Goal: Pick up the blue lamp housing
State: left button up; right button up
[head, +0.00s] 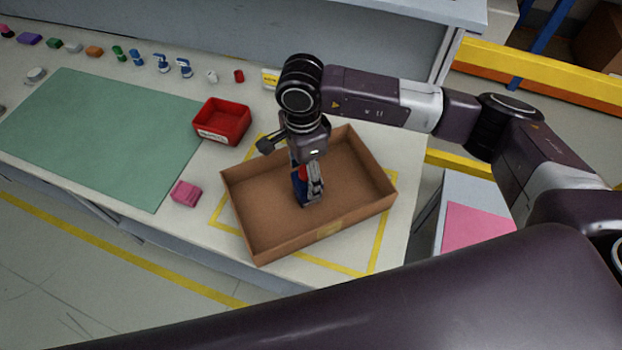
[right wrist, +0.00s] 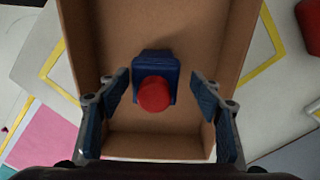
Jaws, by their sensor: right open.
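The blue lamp housing (right wrist: 158,68) with a round red part (right wrist: 154,94) on it stands in the open brown cardboard box. In the head view the housing (head: 299,190) is partly hidden by my right gripper (head: 308,195). My right gripper (right wrist: 162,108) points down into the box. In the right wrist view its two fingers are spread wide, one on each side of the housing, with gaps on both sides. Nothing is held. My left gripper is not in view.
The cardboard box (head: 243,238) has walls around the gripper. A red bin (head: 222,122) stands behind it to the left, and a pink block (head: 186,193) lies left of it. A green mat (head: 100,137) covers the left of the table. Several small parts line the back.

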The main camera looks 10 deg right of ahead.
jog(key=shift+s+f+p, duration=0.15)
jog(key=shift+f+p, duration=0.15)
jog(key=shift+f, duration=0.05)
notch_tip(320, 180, down, 4)
jog(key=shift+s+f+p, duration=0.1)
jog(key=shift+s+p, duration=0.05)
jog(key=shift+p, duration=0.95)
jog(key=shift+f, duration=0.25)
jog(key=c, duration=1.2)
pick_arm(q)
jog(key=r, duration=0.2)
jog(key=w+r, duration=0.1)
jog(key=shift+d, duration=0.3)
pick_arm(e)
jog(key=shift+c, duration=0.6)
jog(key=shift+r, duration=0.1)
